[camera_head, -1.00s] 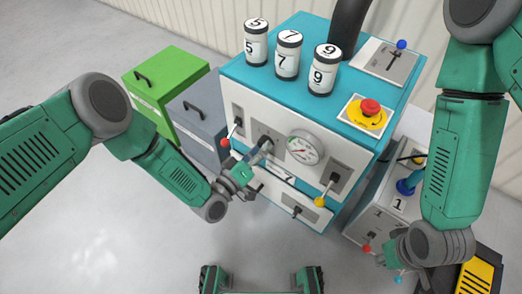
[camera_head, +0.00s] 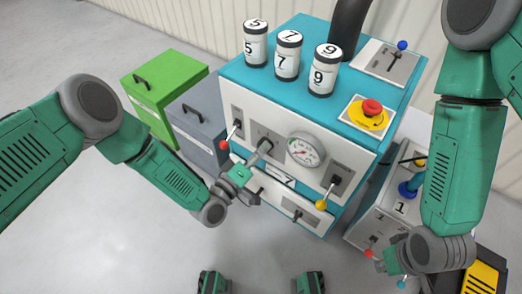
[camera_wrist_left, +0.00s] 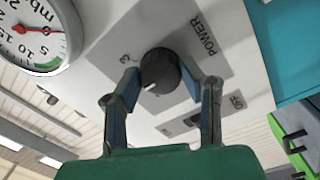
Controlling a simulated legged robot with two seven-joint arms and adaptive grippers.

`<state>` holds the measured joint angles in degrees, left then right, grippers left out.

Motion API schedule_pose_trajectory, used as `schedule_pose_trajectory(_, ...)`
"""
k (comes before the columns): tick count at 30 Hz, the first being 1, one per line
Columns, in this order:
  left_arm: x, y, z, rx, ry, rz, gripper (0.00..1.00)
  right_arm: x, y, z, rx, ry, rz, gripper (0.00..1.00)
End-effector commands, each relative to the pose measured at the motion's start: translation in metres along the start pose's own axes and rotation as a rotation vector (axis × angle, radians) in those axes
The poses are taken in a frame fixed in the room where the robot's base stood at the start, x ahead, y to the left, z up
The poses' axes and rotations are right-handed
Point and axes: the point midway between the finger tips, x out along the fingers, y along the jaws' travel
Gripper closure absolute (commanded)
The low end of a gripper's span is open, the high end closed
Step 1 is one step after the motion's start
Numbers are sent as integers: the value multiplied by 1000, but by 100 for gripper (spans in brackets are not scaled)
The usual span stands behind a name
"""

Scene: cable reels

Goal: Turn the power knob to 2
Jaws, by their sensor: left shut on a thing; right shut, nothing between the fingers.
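The power knob (camera_wrist_left: 160,72) is a round dark knob with a white pointer mark, on a grey plate lettered POWER. In the left wrist view its mark points down and left; a 3 is printed to its left. No 2 can be made out. My left gripper (camera_wrist_left: 160,88) has one finger on each side of the knob and is shut on it. In the head view this gripper (camera_head: 258,153) reaches the front panel left of the gauge, largely covering the knob.
A round gauge (camera_head: 305,150) sits right of the knob. A red-tipped lever (camera_head: 224,145) and a yellow-tipped lever (camera_head: 321,205) flank them. The blue-topped machine (camera_head: 255,75) carries numbered cylinders and a red button (camera_head: 372,107). Green and grey boxes stand left.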

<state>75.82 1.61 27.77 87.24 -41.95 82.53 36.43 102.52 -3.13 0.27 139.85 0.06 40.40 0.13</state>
Motion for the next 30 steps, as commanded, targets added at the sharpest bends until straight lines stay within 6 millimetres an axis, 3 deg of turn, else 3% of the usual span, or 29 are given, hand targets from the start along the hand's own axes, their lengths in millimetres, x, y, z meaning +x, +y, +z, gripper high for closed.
schedule_pose_trajectory(1,0,-4,-5,5,9,-7,94,0,0,0,0,0,0,100)
schedule_pose_trajectory(2,0,-4,-5,6,9,-7,62,0,0,0,0,0,0,100)
schedule_pose_trajectory(3,0,-4,-5,6,9,-7,48,0,0,0,0,0,0,100)
schedule_pose_trajectory(4,0,-3,-5,6,8,-6,45,0,0,0,0,0,0,100)
schedule_pose_trajectory(13,-1,-1,-2,3,4,-2,45,0,0,0,0,2,0,100)
schedule_pose_trajectory(17,-11,-1,-1,3,3,-3,45,-1,0,2,0,2,0,100)
schedule_pose_trajectory(30,-97,-3,-2,3,4,-6,45,-1,0,1,0,3,0,100)
